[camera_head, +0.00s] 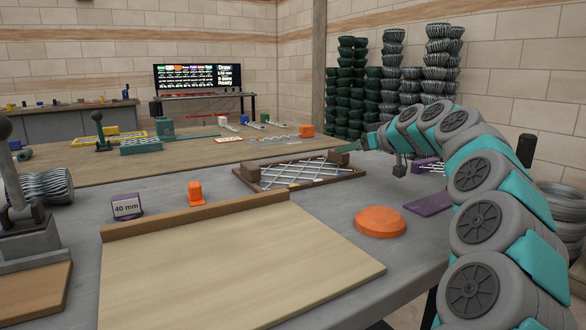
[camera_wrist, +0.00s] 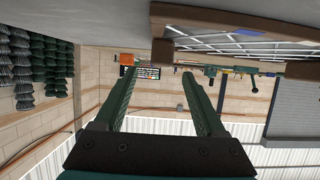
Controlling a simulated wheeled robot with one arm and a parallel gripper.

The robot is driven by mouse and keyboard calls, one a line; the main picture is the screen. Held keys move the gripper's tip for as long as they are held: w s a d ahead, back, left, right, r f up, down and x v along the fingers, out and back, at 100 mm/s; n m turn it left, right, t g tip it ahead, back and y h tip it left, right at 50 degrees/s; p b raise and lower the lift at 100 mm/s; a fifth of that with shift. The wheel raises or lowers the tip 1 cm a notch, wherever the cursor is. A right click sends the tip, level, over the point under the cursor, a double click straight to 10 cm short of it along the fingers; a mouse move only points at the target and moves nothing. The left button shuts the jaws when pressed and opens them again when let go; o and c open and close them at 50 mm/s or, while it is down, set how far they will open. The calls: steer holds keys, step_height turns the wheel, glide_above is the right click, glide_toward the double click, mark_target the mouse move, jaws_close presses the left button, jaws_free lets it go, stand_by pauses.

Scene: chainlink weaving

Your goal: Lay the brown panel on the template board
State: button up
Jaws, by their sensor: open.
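The brown panel (camera_head: 262,187) is a wooden frame with wire mesh, lying flat on the grey table behind the template board.
An orange round object (camera_head: 380,222) sits right of the board. An orange piece (camera_head: 196,193) and a "40 mm" block (camera_head: 127,207) stand behind it. A purple plate (camera_head: 428,203) lies at the right edge. A lever tool (camera_head: 28,225) stands at left.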

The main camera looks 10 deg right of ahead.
steer(key=shift+p+x, duration=0.65)
steer(key=shift+x, duration=2.55)
steer(key=shift+a+r, duration=0.1)
steer(key=shift+r, duration=0.05)
steer(key=shift+c, duration=0.3)
jaws_close()
